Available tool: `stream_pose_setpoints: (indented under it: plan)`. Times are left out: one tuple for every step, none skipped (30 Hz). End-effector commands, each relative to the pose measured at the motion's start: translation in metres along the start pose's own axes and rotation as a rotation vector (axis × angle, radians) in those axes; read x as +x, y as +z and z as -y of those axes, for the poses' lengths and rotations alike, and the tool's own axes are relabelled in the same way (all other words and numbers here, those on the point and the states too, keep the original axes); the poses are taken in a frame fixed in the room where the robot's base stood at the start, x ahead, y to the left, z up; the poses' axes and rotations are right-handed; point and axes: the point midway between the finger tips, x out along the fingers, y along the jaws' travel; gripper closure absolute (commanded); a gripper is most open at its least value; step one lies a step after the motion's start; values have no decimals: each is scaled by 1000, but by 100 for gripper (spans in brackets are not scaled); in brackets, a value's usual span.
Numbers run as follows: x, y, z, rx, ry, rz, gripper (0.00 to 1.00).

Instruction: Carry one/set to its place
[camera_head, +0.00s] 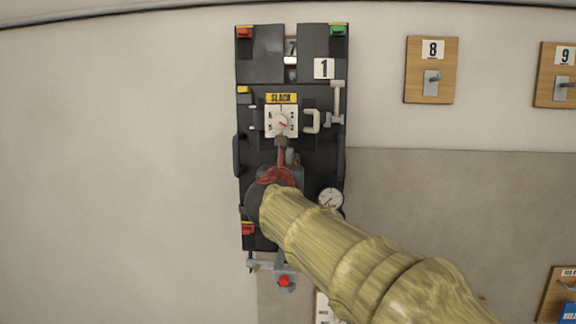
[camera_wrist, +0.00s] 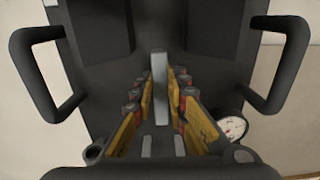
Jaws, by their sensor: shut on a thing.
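Set one (camera_head: 262,215) is a tall black backplate marked "1", upright in front of the pale wall in the head view. It carries a yellow "SLACK" tag (camera_head: 281,98) over a white dial (camera_head: 282,121), a red coiled hose and a round gauge (camera_head: 330,199). In the wrist view its dark body (camera_wrist: 100,30) fills the middle, with a black handle at each side. My gripper (camera_wrist: 160,82) is shut on a grey upright bar of set one, between its yellow-and-black fingers. In the head view my sleeved arm hides the grip and part of the set's lower half.
Wooden boards with grey hooks, marked "8" (camera_head: 431,88) and "9" (camera_head: 562,92), are on the wall to the right. Another board (camera_head: 560,300) with a blue label shows at the lower right. Bare wall lies left of the set. Whether the set touches the wall is unclear.

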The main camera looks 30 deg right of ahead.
Motion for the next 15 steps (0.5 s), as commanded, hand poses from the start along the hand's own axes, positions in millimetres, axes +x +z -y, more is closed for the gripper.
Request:
stream_pose_setpoints:
  plan:
    - [0, 7, 1, 3, -1, 10, 100]
    - [0, 7, 1, 3, -1, 10, 100]
    - [1, 7, 1, 3, -1, 10, 100]
    - [2, 7, 1, 3, -1, 10, 100]
    - [3, 7, 2, 3, -1, 10, 100]
    - [3, 7, 2, 3, -1, 10, 100]
    - [4, 7, 2, 3, -1, 10, 100]
    - [5, 7, 2, 3, -1, 10, 100]
    - [6, 7, 2, 3, -1, 10, 100]
    - [6, 7, 2, 3, -1, 10, 100]
    - [7, 7, 2, 3, -1, 10, 100]
    - [8, 7, 2, 3, -1, 10, 100]
    - [8, 7, 2, 3, -1, 10, 100]
    - [9, 7, 2, 3, -1, 10, 100]
    - [10, 7, 1, 3, -1, 10, 100]
